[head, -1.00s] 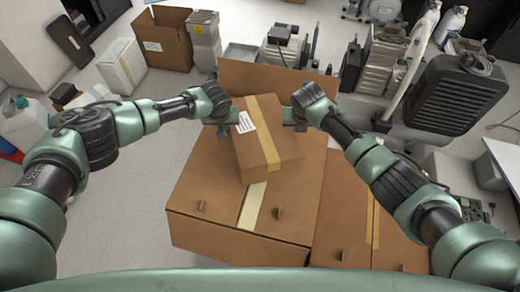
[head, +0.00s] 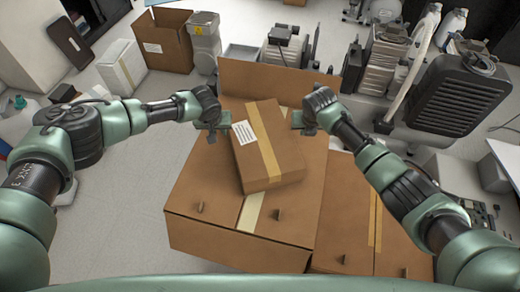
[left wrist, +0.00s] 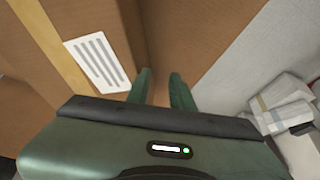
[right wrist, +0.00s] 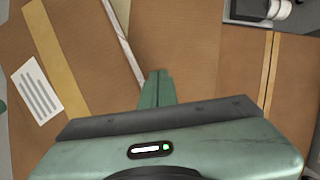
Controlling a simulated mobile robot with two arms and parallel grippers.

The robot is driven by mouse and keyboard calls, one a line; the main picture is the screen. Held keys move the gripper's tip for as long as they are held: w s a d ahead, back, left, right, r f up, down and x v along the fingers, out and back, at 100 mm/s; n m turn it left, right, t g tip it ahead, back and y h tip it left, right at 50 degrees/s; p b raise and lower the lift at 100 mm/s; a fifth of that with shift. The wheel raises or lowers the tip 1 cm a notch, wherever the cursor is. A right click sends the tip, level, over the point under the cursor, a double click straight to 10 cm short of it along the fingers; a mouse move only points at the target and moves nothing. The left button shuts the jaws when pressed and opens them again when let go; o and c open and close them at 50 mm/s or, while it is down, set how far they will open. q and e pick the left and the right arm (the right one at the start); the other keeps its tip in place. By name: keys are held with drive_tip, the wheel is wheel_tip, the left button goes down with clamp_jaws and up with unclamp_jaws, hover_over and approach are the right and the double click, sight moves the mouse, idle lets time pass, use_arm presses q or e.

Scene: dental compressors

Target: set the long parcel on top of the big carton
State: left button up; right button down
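The long parcel (head: 283,136), brown with a tan tape strip and a white label, lies flat and slightly turned on top of the big carton (head: 192,180). My left gripper (head: 222,121) is just left of the parcel, apart from it. In the left wrist view its fingers (left wrist: 160,90) stand apart with nothing between them; the parcel's label and tape (left wrist: 62,35) show at left. My right gripper (head: 298,119) is right of the parcel's far end, clear of it. In the right wrist view its fingers (right wrist: 157,88) are together and hold nothing; the parcel (right wrist: 90,50) is at left.
Another brown carton (head: 345,215) stands right of the big carton. A raised cardboard panel (head: 250,80) stands behind it. A black-grilled unit (head: 455,95) and metal equipment stand at the right. An open box (head: 163,45) is at the back left.

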use_arm(q)
drive_tip(key=shift+a, duration=0.2)
use_arm(e)
drive_tip(key=shift+d+f, duration=0.1)
drive_tip(key=shift+d, duration=0.1)
drive_tip(key=c, duration=1.7)
unclamp_jaws()
use_arm(q)
drive_tip(key=shift+f, duration=0.1)
drive_tip(key=v, duration=1.2)
use_arm(e)
drive_tip(key=v, duration=1.2)
